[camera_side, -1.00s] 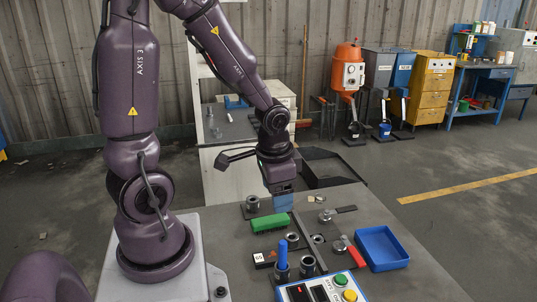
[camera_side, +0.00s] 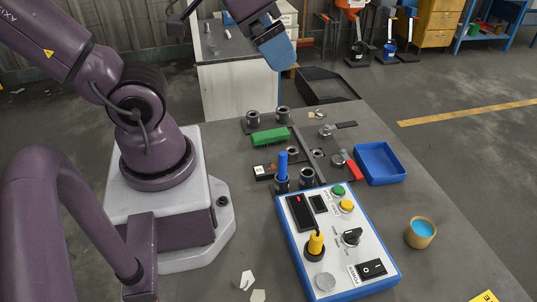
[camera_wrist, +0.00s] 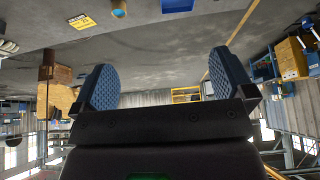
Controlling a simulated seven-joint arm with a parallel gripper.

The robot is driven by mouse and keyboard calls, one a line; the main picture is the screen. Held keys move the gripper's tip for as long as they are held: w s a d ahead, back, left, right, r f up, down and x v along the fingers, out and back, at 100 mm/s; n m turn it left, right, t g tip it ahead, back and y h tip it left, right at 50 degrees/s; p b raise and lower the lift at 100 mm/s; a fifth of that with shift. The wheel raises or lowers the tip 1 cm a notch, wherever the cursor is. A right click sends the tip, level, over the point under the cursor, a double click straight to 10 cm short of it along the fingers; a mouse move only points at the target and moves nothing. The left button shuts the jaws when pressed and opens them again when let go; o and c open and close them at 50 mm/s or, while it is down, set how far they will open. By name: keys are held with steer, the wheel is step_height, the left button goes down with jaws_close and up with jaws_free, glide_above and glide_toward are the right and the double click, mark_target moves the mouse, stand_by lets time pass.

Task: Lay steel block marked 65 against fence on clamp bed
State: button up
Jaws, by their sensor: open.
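A dark block (camera_side: 264,171) with a white label lies at the left end of the fixture area in the side view; its number is too small to read. A long dark bar (camera_side: 308,152), apparently the fence, crosses the dark clamp bed beside clamps and round fittings. My gripper (camera_side: 281,54) is raised high beyond the far side of the bench, tilted, well away from the block. In the wrist view, my gripper (camera_wrist: 166,84) has its two blue ribbed pads wide apart with nothing between them. The block is not recognisable in that view.
A green brush (camera_side: 269,137) and an upright blue-handled tool (camera_side: 282,166) stand close to the block. A red-handled clamp (camera_side: 346,162), blue tray (camera_side: 380,163), control box (camera_side: 335,245) and cup (camera_side: 420,232) occupy the right and front. The bench's front right is mostly clear.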

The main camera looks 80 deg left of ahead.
steer(key=n+g, duration=0.6)
steer(key=n, duration=1.2)
glide_toward(270, 172)
steer(key=shift+s+f, duration=0.2)
steer(key=shift+f, duration=1.85)
steer(key=shift+f, duration=0.1)
steer(key=shift+f, duration=2.45)
steer(key=shift+c, duration=0.2)
